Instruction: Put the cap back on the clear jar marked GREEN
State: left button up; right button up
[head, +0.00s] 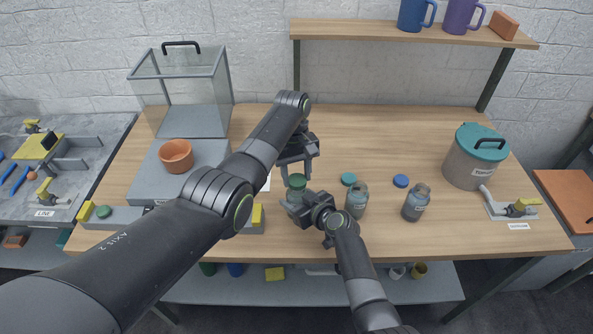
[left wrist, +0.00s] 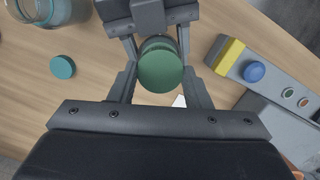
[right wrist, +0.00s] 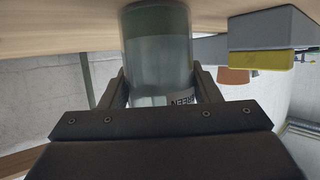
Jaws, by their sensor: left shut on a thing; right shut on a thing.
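The green cap (head: 297,181) is held between the fingers of my left gripper (head: 296,170), right over the mouth of a clear jar (head: 294,204). The cap also shows face-on between the fingers in the left wrist view (left wrist: 160,71). I cannot tell if it touches the rim or is seated. My right gripper (head: 311,207) is shut around the jar's side. In the right wrist view the jar (right wrist: 158,60) appears upside down, with dark green at its base end and a partly hidden label. The jar's mouth is hidden there.
Two other uncapped jars (head: 356,201) (head: 416,202) stand to the right, with a teal cap (head: 348,179) and a blue cap (head: 401,181) lying behind them. A button box (left wrist: 252,72) is beside the jar.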

pick_arm(q)
jog(key=shift+f, duration=0.35)
jog(key=shift+f, duration=0.55)
dwell(0.3)
pick_arm(e)
grip_shut()
pick_arm(q)
jog(key=m+y, duration=0.1)
jog(key=m, duration=0.5)
jog(key=shift+d+m, duration=0.15)
jog(key=shift+m, duration=0.15)
jog(key=o, duration=1)
jog(key=shift+c, duration=0.2)
